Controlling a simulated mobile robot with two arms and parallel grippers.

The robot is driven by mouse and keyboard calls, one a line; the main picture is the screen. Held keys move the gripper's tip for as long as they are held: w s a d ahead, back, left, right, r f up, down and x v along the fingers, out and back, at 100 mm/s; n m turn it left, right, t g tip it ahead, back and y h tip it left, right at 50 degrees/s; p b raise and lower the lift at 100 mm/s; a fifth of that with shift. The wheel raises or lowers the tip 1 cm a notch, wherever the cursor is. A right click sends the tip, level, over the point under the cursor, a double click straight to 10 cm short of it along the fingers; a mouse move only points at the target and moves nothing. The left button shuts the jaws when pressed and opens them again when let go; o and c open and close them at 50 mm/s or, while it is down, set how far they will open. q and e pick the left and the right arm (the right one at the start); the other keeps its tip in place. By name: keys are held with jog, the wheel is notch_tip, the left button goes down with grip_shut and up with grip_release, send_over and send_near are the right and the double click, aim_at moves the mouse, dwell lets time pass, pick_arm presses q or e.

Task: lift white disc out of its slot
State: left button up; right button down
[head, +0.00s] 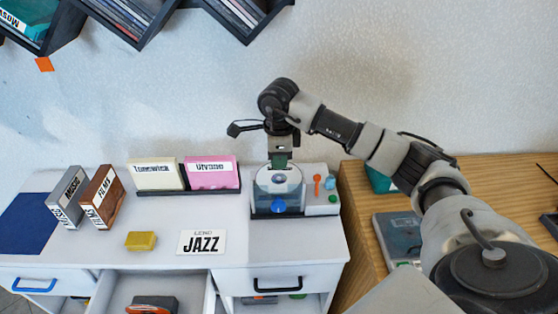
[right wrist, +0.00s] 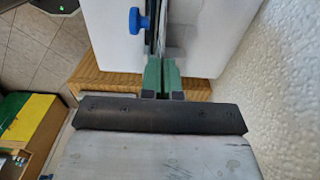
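The white disc (head: 268,182) stands upright in the slot of a small white player (head: 318,208) with a blue knob (head: 278,206) at its front. My right gripper (head: 279,162) comes down from above, and its green fingertips are at the disc's top edge. In the right wrist view the green fingertips (right wrist: 162,74) are close together, with the disc's thin edge in line between them. The gripper looks shut on the disc, which still sits low in the slot. The disc's lower part is hidden. My left gripper is not in view.
A cream case (head: 156,174) and a pink case (head: 211,173) stand in a rack left of the player. A wooden table (head: 364,217) adjoins on the right. Wall shelves (head: 237,15) hang above.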

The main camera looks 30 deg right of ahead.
jog(key=shift+r+p, duration=2.2)
jog(key=shift+r, duration=1.55)
